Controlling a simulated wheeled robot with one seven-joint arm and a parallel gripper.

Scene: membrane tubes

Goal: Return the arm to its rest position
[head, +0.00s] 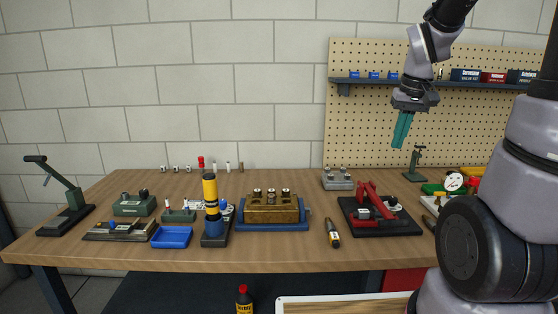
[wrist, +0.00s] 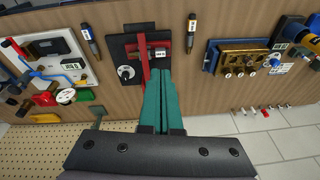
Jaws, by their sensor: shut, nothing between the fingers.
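My gripper (head: 401,131) is raised at the upper right in the head view, above the back right of the workbench (head: 290,257). Its teal fingers point down and lie together, with nothing between them. In the wrist view the gripper (wrist: 161,75) is seen from behind, with its fingertips overlapping the picture of the black base with the red frame (wrist: 143,55). In the head view this red and black fixture (head: 378,215) stands on the bench, well below the gripper and apart from it.
A pegboard (head: 365,125) with a shelf (head: 358,80) is behind the arm. A brass block in a blue tray (head: 272,226), a yellow and black cylinder (head: 210,190), a blue tray (head: 171,237) and a green press (head: 64,205) stand on the bench. The air around the gripper looks clear.

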